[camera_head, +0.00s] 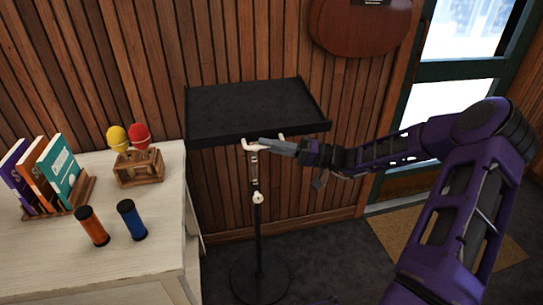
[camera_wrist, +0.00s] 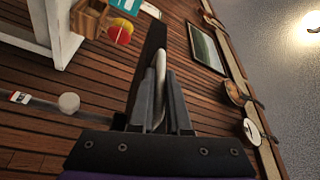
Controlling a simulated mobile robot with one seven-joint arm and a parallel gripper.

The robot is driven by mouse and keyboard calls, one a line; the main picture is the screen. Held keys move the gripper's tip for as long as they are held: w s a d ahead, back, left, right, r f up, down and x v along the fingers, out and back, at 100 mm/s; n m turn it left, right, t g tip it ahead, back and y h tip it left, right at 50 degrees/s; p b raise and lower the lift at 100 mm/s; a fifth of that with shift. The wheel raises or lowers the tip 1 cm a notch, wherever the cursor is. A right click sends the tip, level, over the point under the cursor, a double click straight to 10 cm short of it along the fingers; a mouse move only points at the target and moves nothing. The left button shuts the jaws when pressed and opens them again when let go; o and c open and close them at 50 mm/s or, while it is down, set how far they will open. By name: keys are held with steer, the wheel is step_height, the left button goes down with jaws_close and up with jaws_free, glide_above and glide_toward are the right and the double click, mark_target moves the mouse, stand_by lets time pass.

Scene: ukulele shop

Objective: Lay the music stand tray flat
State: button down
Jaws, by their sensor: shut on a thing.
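The black music stand tray (camera_head: 250,104) is at the middle of the head view and looks close to level; its exact tilt is hard to tell. It is on a dark post (camera_head: 257,215) with a round base. A white handle (camera_head: 248,146) sits under its front edge. My gripper (camera_head: 264,143) reaches in from the right and is shut on this handle. In the wrist view, the white handle (camera_wrist: 160,62) runs between my gripper's fingers (camera_wrist: 160,100), beside the dark tray edge (camera_wrist: 148,55). The fingers hide part of the handle.
A pale cabinet (camera_head: 110,255) stands at the left. It bears a book rack, maracas (camera_head: 140,137) in a wooden holder, and an orange and a blue shaker (camera_head: 131,221). A plank wall is close behind the tray. An instrument hangs at the upper right, near a door.

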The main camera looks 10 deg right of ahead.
mark_target(269, 133)
steer(key=shift+w+r+p, duration=0.2)
steer(key=shift+r+p, duration=0.2)
steer(key=shift+r, duration=1.45)
steer(key=c, duration=0.9)
jaws_free()
steer(key=shift+s+d+f, duration=0.2)
steer(key=shift+d+f, duration=0.05)
steer(key=shift+d, duration=0.3)
steer(key=b+v, duration=0.1)
steer(key=v, duration=1.5)
steer(key=shift+s+d+f, duration=0.1)
